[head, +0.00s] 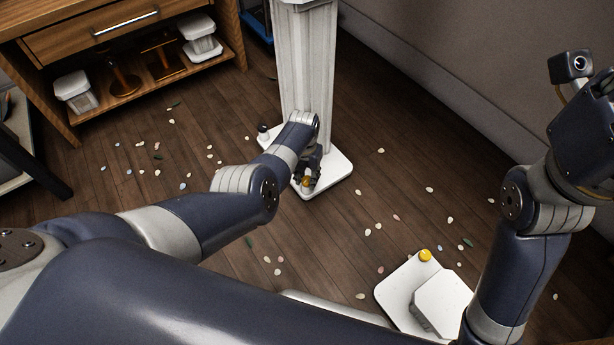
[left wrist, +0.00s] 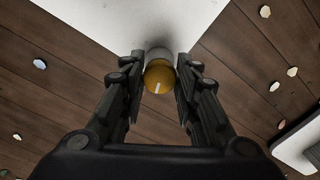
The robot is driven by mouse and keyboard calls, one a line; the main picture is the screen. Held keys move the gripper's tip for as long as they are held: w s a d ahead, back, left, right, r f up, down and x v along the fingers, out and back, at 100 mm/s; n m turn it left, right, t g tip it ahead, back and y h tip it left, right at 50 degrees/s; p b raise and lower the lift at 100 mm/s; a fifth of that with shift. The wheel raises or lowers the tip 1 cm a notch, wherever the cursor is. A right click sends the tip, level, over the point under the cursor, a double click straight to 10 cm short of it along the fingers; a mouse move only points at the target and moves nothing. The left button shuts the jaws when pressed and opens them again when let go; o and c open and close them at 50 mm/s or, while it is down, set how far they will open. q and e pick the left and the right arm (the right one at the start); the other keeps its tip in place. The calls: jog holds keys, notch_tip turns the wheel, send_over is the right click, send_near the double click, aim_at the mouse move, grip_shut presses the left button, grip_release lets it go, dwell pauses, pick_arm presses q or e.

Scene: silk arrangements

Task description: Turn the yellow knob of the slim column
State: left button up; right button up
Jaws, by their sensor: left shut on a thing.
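The slim column (head: 303,60) is white and fluted and stands on a white base plate (head: 337,172). The yellow knob (head: 306,182) sits at the front corner of that plate. In the left wrist view the knob (left wrist: 159,75) shows from above, with a pale line pointing a little down-left. My left gripper (head: 312,174) reaches down to it and is shut on it, with one finger on each side. My right arm stands raised at the right of the head view; its fingers are out of view.
A dark knob (head: 263,128) sits on the plate's left corner. Another white base (head: 397,290) with its own yellow knob (head: 425,256) is at the lower right. A wooden cabinet (head: 125,50) stands upper left. Petals are scattered over the wooden floor. A wall runs along the right.

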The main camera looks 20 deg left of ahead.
aim_at(306, 179)
pick_arm(q)
jog(key=shift+w+r, duration=0.15)
jog(key=o, duration=1.1)
jog(key=r, duration=1.2)
jog(key=shift+s+a, duration=0.2)
jog(key=shift+a, duration=0.05)
